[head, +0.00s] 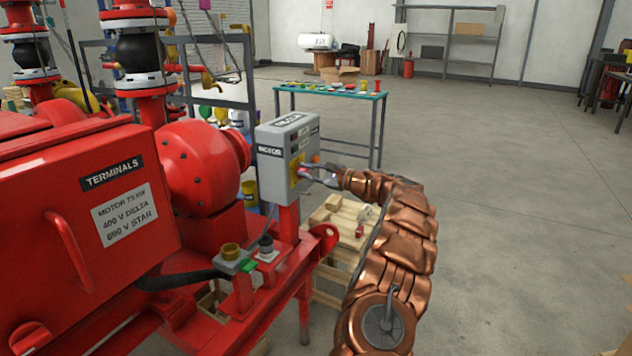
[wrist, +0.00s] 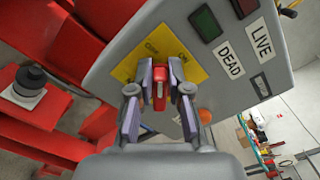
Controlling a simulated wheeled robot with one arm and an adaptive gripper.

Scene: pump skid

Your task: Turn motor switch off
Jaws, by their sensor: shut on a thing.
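The grey motor switch box (head: 288,150), labelled MOTOR, stands on a red post at the right end of the skid. In the wrist view its face (wrist: 225,60) is tilted and carries a yellow plate (wrist: 198,72) with lettering. A red switch handle (wrist: 159,92) sits on this plate, upright in the picture, between two printed words; one seems to read ON. My gripper (wrist: 160,76) is shut on the handle, one finger on each side. In the head view my gripper (head: 305,172) reaches the box's right face and hides most of the handle.
Beside the handle are a green indicator (wrist: 205,23), DEAD and LIVE labels and an orange button (wrist: 205,116). The red terminal box (head: 95,190) and a small pedestal control (head: 235,260) stand left. A wooden pallet (head: 340,225) lies behind.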

